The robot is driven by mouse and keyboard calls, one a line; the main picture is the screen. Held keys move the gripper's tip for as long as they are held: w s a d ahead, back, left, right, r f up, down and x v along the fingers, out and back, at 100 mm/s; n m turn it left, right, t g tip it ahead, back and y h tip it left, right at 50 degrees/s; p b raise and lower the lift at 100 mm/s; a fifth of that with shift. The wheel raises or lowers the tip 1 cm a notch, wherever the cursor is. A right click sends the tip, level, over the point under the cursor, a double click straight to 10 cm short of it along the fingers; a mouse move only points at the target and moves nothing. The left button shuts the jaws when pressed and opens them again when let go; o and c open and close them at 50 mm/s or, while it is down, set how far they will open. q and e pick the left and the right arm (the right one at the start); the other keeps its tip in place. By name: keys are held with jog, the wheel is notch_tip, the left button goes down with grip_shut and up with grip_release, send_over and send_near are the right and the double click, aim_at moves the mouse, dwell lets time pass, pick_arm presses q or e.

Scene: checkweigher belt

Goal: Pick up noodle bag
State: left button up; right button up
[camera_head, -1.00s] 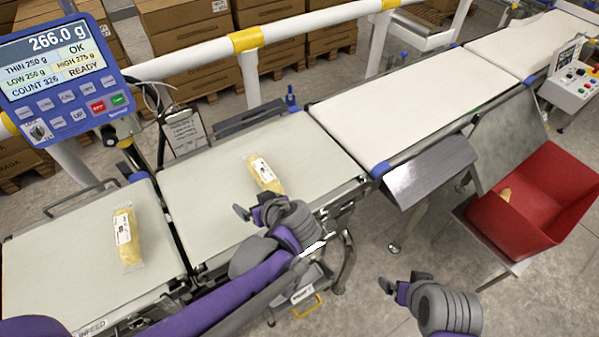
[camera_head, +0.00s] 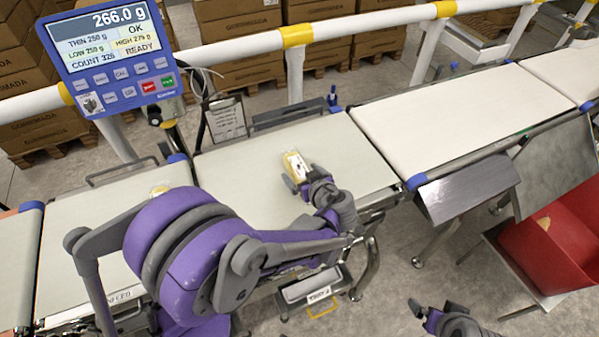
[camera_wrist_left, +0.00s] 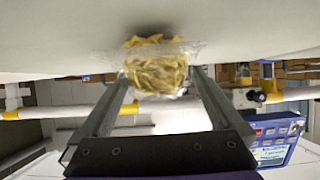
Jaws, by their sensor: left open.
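A noodle bag (camera_head: 295,164), clear film with yellow noodles and a white label, lies on the middle weighing belt (camera_head: 240,180). My left gripper (camera_head: 305,187) is at the bag's near end, low over the belt. In the left wrist view the noodle bag (camera_wrist_left: 157,70) shows between and just beyond the tips of the open fingers (camera_wrist_left: 160,85). I cannot tell whether they touch it. A second noodle bag (camera_head: 160,190) on the infeed belt is mostly hidden by my left arm. My right gripper (camera_head: 432,316) is at the bottom edge, away from the belts; its jaw gap is unclear.
The scale display (camera_head: 118,58) reads 266.0 g, OK. A white guard rail (camera_head: 370,24) runs behind the belts. The outfeed belt (camera_head: 460,110) is empty. A red reject bin (camera_head: 555,245) stands at the right, with a sloped metal plate (camera_head: 470,186) beside it.

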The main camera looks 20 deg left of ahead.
pick_arm(q)
jog(key=shift+x, duration=1.05)
jog(key=shift+c, duration=0.2)
grip_shut()
